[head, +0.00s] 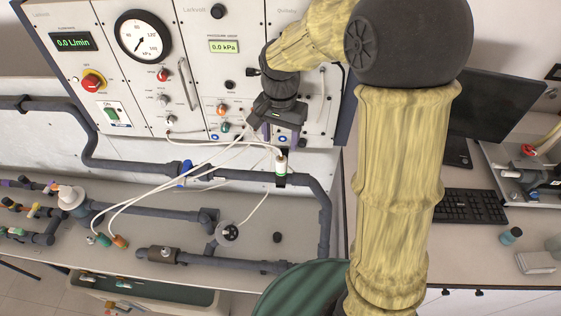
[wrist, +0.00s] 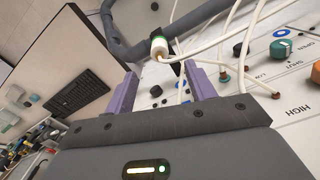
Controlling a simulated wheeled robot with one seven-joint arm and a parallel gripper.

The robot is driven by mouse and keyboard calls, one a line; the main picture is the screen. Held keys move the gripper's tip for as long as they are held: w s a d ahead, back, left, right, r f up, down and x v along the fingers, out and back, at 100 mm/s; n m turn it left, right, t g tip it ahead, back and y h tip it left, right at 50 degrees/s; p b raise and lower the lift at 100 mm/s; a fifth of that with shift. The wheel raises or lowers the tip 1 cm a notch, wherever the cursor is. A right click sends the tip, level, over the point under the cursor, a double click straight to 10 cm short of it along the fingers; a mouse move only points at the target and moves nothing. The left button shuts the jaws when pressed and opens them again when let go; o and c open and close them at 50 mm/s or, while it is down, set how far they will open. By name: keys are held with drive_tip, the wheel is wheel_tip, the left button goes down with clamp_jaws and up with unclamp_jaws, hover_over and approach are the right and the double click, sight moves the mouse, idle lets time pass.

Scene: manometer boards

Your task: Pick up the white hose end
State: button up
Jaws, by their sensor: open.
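My gripper (head: 280,142) is open, with its purple fingers in front of the lower right part of the panel. In the wrist view the open fingers (wrist: 160,70) have nothing between their tips. A white fitting with a green band and a tan end (wrist: 159,48) shows just beyond and between the fingertips, apart from them; a thin white hose runs to it. In the head view this fitting (head: 281,166) stands upright at the dark pipe below my gripper. Other white hoses (head: 150,188) run from the panel to teal and orange ends (head: 120,241) on the bench.
The panel (head: 205,80) with gauge, displays and knobs stands close behind my gripper. Dark pipes (head: 110,165) run along the panel and bench. A round fitting (head: 230,232) lies on the bench. A monitor (head: 490,112) and keyboard (head: 470,206) are at the right.

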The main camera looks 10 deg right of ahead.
sight(281, 159)
wheel_tip(281, 159, down, 6)
drive_tip(key=shift+r+p, duration=0.15)
drive_tip(key=shift+p, duration=0.45)
drive_tip(key=shift+s+f+p, duration=0.1)
drive_tip(key=shift+f+p, duration=0.55)
drive_tip(key=shift+p, duration=0.1)
drive_tip(key=shift+f+p, duration=0.7)
drive_tip(key=shift+f, duration=1.2)
drive_tip(key=c, duration=1)
